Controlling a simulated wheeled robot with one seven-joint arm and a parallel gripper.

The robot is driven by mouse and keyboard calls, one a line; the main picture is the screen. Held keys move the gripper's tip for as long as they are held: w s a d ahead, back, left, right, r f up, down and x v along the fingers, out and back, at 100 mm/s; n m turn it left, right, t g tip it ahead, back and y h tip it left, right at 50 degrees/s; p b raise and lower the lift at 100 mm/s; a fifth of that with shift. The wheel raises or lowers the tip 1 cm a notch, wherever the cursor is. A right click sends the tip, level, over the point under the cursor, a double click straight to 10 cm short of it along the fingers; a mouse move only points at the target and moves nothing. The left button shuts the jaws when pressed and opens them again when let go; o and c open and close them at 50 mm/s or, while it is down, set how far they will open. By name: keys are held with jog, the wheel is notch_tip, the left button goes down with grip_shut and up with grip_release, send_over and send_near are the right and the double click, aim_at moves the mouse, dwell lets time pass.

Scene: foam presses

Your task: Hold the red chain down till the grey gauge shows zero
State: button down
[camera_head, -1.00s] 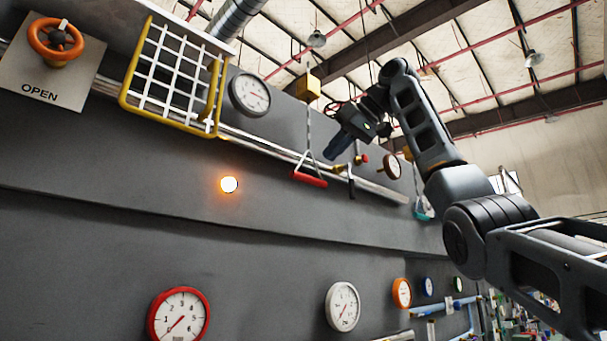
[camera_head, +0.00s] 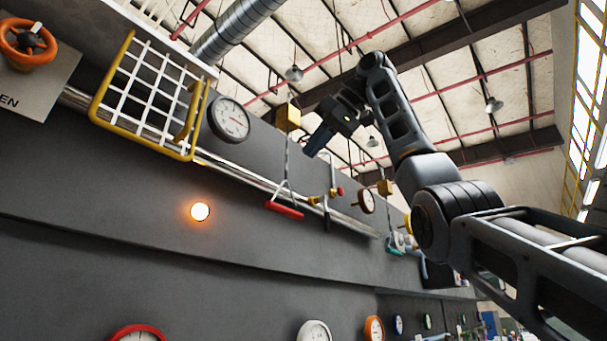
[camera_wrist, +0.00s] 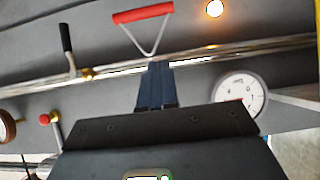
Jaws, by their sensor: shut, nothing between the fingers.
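The red chain is a red bar handle (camera_head: 285,210) on a triangular hanger. Its chain runs up to a yellow box (camera_head: 288,117) on the dark wall. The handle (camera_wrist: 143,13) is also at the top of the wrist view. My gripper (camera_head: 308,153) is shut and empty, above and slightly right of the handle in the head view. In the wrist view its fingertips (camera_wrist: 158,66) lie near the hanger's apex, apart from the red bar; the chain above is hidden. A grey-rimmed gauge (camera_head: 229,120) is left of the chain, also in the wrist view (camera_wrist: 240,94). Its reading is unclear.
A yellow-framed white rack (camera_head: 152,92) and orange valve wheel (camera_head: 29,43) are at the left. A lit orange lamp (camera_head: 200,211) is below. A metal rail runs along the wall. A pale-rimmed gauge (camera_head: 314,331) and a red-rimmed one (camera_head: 137,333) are cut off at the bottom.

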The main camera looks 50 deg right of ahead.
jog(key=s+f+x, duration=0.1)
jog(key=f+x, duration=0.1)
jog(key=x, duration=0.9)
jog(key=shift+f, duration=0.4)
notch_tip(320, 180, down, 7)
jog(key=b, duration=0.4)
jog(key=shift+w+r, duration=0.1)
jog(key=shift+r, duration=0.05)
dwell(2.4)
